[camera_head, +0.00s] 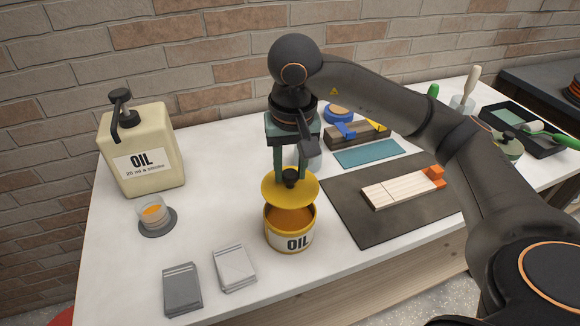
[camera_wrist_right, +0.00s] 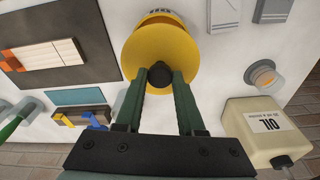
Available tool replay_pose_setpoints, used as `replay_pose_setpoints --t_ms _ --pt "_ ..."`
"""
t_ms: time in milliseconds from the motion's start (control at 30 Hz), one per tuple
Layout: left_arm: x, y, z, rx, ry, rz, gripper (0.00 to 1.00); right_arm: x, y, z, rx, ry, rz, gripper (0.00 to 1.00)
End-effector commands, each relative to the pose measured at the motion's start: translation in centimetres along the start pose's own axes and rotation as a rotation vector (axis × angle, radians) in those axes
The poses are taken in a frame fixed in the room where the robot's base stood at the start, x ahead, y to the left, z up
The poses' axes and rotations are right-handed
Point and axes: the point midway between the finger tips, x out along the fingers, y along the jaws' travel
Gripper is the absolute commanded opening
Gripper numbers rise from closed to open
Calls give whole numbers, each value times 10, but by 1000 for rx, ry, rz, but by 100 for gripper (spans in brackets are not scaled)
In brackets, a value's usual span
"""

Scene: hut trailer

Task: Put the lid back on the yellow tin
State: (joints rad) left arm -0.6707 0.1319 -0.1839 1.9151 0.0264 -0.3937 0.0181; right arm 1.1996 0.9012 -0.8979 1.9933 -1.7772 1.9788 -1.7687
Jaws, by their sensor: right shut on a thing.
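The yellow tin (camera_head: 290,232) stands upright on the white table, labelled OIL, with its open top showing an orange-brown inside. The yellow lid (camera_head: 272,190) is a round disc with a black knob. My right gripper (camera_head: 291,176) is shut on the lid's knob and holds the lid just above the tin, over its back part. In the right wrist view the lid (camera_wrist_right: 160,80) fills the space beyond the fingertips (camera_wrist_right: 160,76) and hides most of the tin; only a bit of its label (camera_wrist_right: 158,11) shows. My left gripper is not in view.
A cream oil jug (camera_head: 140,150) with a pump stands at the left, by a small glass (camera_head: 152,212) on a dark coaster. Grey pads (camera_head: 235,268) lie at the front left. Right of the tin lies a dark mat (camera_head: 365,225) with pale wooden strips (camera_head: 400,188).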

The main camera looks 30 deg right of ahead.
Motion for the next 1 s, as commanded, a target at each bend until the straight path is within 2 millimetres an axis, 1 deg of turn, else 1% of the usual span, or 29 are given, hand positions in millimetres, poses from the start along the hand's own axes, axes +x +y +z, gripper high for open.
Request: replay_pose_setpoints --t_ms 267,467,667,800,1000 --pt "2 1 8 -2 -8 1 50 7 0 1 0 0 0 0" --pt "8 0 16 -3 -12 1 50 22 0 3 0 -1 1 0" --pt "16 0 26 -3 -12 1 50 42 1 6 0 -1 1 0" --pt "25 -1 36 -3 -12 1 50 56 0 8 0 0 0 0" --pt "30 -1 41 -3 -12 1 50 64 0 8 0 1 0 0"
